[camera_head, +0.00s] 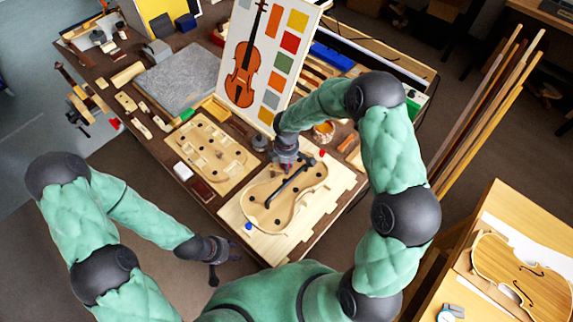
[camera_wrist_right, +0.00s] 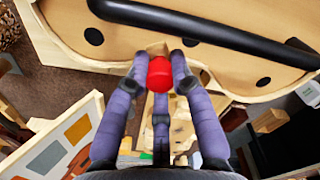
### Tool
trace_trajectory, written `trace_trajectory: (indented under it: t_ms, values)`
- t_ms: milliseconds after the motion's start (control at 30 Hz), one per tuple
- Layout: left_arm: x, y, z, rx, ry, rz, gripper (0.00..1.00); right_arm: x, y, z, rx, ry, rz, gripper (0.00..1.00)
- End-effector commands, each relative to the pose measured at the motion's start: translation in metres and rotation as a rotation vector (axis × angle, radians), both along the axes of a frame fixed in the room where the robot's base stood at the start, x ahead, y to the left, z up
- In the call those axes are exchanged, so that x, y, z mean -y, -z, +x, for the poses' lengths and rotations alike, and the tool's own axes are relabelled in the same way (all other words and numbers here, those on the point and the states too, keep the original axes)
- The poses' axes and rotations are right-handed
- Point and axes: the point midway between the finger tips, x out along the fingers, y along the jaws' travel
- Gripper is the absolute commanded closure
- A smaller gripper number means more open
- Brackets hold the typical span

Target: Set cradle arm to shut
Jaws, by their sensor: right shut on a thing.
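The wooden cradle (camera_head: 233,216) sits at the table's front edge, with a violin-shaped body (camera_head: 262,211) in it. A black cradle arm (camera_head: 290,182) lies slantwise over the body; it also crosses the top of the right wrist view (camera_wrist_right: 215,28). My right gripper (camera_head: 286,163) is at the cradle's far edge. In the right wrist view its fingers close on a red knob (camera_wrist_right: 160,73) below the black arm; the knob's link to the arm is hidden. A blue knob (camera_head: 249,226) is at the cradle's near left. My left gripper (camera_head: 222,270) hangs empty off the table's front, fingers apart.
A second wooden form (camera_head: 207,150) lies left of the cradle. A violin chart board (camera_head: 262,55) stands behind my right gripper. A grey slab (camera_head: 180,80) and small tools fill the table's left. A jar (camera_head: 323,131) stands right of the gripper.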

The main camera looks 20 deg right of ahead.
Motion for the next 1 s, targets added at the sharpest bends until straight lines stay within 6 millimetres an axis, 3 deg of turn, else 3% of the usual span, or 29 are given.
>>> trace_trajectory:
  t_ms: [167,200,300,700,867,1000]
  values:
    - [0.000,0.000,0.000,0.000,0.000,0.000,0.60,0.000,0.000,0.000,-0.001,0.002,0.000,1.00]
    - [0.000,0.000,0.000,0.000,0.000,0.000,0.60,0.000,0.000,0.000,-0.001,0.002,0.000,0.74]
    - [0.000,0.000,0.000,0.000,0.000,0.000,0.60,0.000,0.000,0.000,-0.001,0.001,0.000,0.52]
    - [0.000,0.000,0.000,0.000,0.000,0.000,0.60,0.000,-0.005,0.001,0.002,0.000,0.000,0.52]
    - [0.000,0.000,0.000,0.000,0.000,0.000,0.60,0.000,-0.027,0.001,0.004,0.001,0.000,0.52]
    - [0.000,0.000,0.000,0.000,0.000,0.000,0.60,0.000,-0.055,0.001,0.005,0.001,0.001,0.52]
